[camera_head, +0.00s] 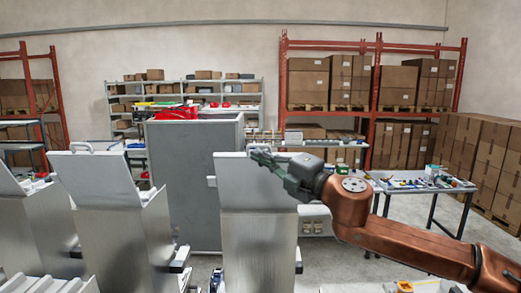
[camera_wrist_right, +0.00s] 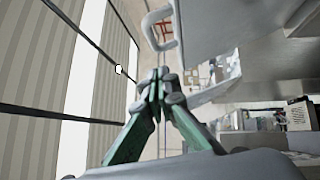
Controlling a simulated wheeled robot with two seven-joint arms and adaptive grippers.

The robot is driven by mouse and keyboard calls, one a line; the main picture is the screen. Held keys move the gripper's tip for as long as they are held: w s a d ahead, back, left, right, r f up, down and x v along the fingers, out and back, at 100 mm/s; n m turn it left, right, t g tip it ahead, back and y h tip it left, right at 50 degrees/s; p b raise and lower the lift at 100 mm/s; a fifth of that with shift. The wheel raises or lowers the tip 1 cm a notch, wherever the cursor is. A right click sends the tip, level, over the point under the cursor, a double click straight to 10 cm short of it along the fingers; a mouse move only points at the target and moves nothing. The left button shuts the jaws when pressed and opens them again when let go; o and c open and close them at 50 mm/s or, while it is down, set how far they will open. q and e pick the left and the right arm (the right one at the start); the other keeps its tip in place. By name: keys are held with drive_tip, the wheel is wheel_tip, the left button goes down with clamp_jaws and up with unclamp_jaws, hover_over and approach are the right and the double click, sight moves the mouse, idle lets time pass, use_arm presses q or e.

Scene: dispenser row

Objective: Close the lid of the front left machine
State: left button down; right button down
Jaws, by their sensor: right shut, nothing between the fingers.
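Several grey metal machines stand in a row. The machine nearest my right gripper (camera_head: 262,156) has a pale lid (camera_head: 240,182) standing up above its body (camera_head: 258,245). The gripper is shut and empty, at the top of that lid in the head view; I cannot tell whether it touches. In the right wrist view the shut green fingers (camera_wrist_right: 160,78) point at a pale loop handle (camera_wrist_right: 157,28), just beyond the tips. Another machine at the left has a raised lid (camera_head: 95,180) with a handle on top. I cannot tell which is the front left machine. My left gripper is not in view.
A further raised lid (camera_head: 15,185) shows at the left edge. A tall grey cabinet (camera_head: 190,175) stands behind the row. A table with small items (camera_head: 425,186) stands at the right, before stacked boxes (camera_head: 480,165) and orange racks (camera_head: 373,100).

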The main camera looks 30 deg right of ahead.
drive_tip(key=shift+w+d, duration=0.6)
drive_tip(key=shift+w, duration=0.35)
drive_tip(key=shift+w+d+r, duration=0.15)
drive_tip(key=shift+w+r, duration=0.05)
drive_tip(key=shift+w, duration=0.05)
drive_tip(key=shift+w, duration=0.1)
